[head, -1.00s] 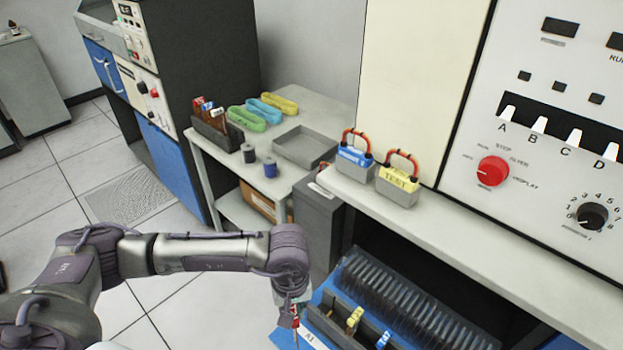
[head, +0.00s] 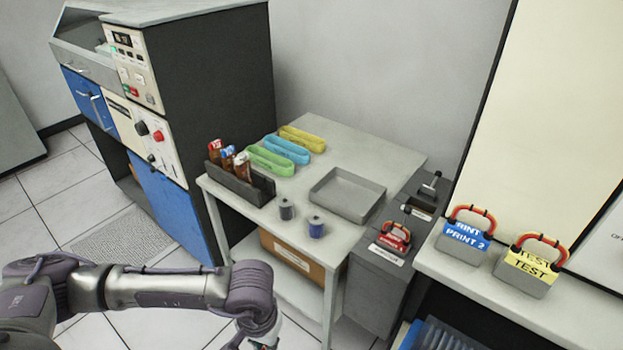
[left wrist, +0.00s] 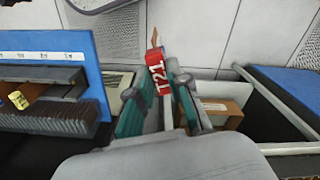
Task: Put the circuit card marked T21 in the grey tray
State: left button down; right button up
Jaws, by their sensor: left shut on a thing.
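The circuit card marked T21 (left wrist: 157,72) has a red label with white lettering and shows in the left wrist view. My left gripper (left wrist: 159,92) is shut on it, with one finger on each side. In the head view my left gripper (head: 262,344) is at the bottom edge, mostly cut off, and the card cannot be made out there. The grey tray (head: 345,195) lies empty on the light side table, above and to the right of my gripper in the picture. My right gripper is in neither current view.
A grey cabinet (head: 375,290) with a red-handled block stands to the right. A brown box (head: 298,260) sits under the tabletop.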

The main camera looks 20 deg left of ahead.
aim_at(356, 201)
jog(key=i+j+z, duration=0.1)
jog(key=j, duration=0.45)
jog(key=i+j, duration=0.15)
jog(key=j, duration=0.4)
jog(key=i+j+z, duration=0.15)
jog(key=j, duration=0.9)
jog(key=i+j+z, duration=0.15)
jog(key=j, duration=0.45)
jog(key=j+z, duration=0.1)
jog(key=z, duration=1.3)
